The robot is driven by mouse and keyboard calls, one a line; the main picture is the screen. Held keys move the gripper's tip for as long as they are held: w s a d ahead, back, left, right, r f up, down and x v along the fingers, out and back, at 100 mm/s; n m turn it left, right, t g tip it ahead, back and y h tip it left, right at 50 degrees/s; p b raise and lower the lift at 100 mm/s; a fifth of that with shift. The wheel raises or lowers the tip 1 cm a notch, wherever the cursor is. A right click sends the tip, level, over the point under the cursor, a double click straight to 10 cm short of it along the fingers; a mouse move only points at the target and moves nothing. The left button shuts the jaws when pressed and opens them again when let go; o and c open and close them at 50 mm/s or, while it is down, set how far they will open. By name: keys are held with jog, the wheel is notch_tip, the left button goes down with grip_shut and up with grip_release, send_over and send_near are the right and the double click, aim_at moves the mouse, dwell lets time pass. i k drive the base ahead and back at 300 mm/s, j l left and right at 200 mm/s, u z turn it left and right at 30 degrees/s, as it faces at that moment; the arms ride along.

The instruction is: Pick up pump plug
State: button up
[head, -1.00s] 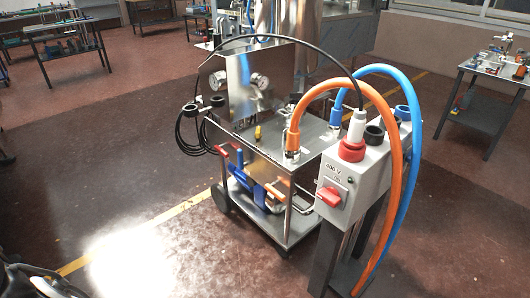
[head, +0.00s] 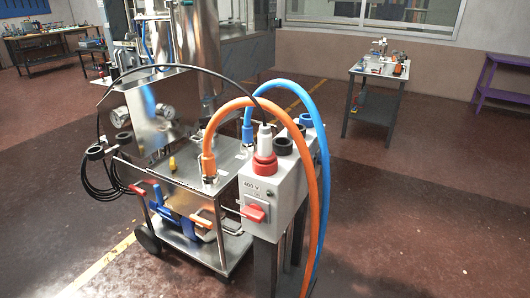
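The pump plug (head: 264,141) is a pale grey-white plug with a black cable, standing upright in the red socket (head: 265,164) on top of the grey 400 V box (head: 274,190). The black cable (head: 190,67) arches from the plug over to the steel pump cart (head: 196,186) on the left. An orange hose (head: 262,102) and a blue hose (head: 322,150) loop around the plug on both sides. My gripper does not show in the head view.
A red rotary switch (head: 254,213) is on the box's front. Dark empty holders (head: 284,146) sit beside the red socket. A small table (head: 376,96) and a purple bench (head: 504,87) stand further back. The floor at right is clear.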

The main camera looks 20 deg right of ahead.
aim_at(264, 155)
jog(key=i+j+z, duration=0.15)
jog(key=i+z, duration=0.25)
jog(key=i+j+z, duration=0.2)
jog(key=i+z, duration=0.15)
jog(key=i+j+z, duration=0.4)
jog(key=k+l, duration=0.05)
